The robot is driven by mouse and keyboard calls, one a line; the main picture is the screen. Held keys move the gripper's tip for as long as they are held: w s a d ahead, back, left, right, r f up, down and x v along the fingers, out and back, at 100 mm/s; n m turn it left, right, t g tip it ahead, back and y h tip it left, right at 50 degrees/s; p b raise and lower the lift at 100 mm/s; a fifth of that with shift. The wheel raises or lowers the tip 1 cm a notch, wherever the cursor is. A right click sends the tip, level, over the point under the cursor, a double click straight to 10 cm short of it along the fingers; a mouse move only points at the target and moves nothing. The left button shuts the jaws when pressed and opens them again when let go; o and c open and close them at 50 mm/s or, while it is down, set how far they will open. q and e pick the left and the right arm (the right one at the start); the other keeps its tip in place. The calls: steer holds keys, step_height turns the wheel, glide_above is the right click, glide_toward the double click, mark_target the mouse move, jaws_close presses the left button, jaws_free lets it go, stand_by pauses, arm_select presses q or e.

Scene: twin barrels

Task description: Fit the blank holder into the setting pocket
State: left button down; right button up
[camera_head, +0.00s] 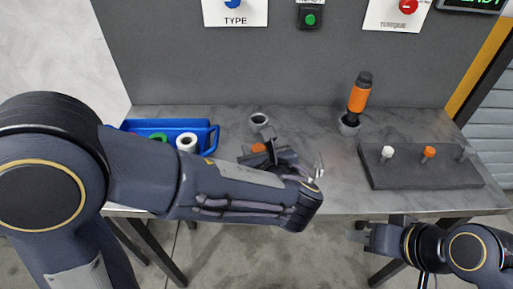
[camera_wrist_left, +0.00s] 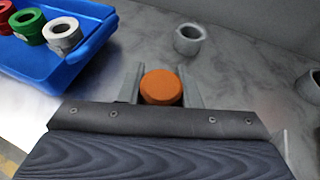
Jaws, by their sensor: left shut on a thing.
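My left gripper (camera_wrist_left: 160,92) is shut on an orange round-topped piece (camera_wrist_left: 162,87), which I take to be the blank holder. The piece also shows in the head view (camera_head: 258,148), partly hidden by the gripper, over the table's left-middle part. A grey ring-shaped socket (camera_wrist_left: 189,39), likely the setting pocket, stands empty on the table just beyond the gripper; it also shows in the head view (camera_head: 259,120). The held piece is apart from it. My right gripper (camera_head: 367,236) hangs in front of the table's front edge, clear of the objects; its jaw opening is unclear.
A blue bin (camera_wrist_left: 88,55) with red, green and white collars stands at the left. An orange-and-black tool (camera_head: 358,98) stands in a second grey socket (camera_head: 349,125). A dark block (camera_head: 420,174) with several pegs lies at the right. The grey table (camera_head: 315,140) is clear around mid-right.

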arm_select(q)
steer(key=shift+f, duration=0.15)
steer(key=c, duration=1)
jaws_free()
steer(key=shift+o, duration=0.2)
steer(key=v, duration=0.7)
steer(key=shift+s, duration=0.35)
steer(key=shift+d, duration=0.15)
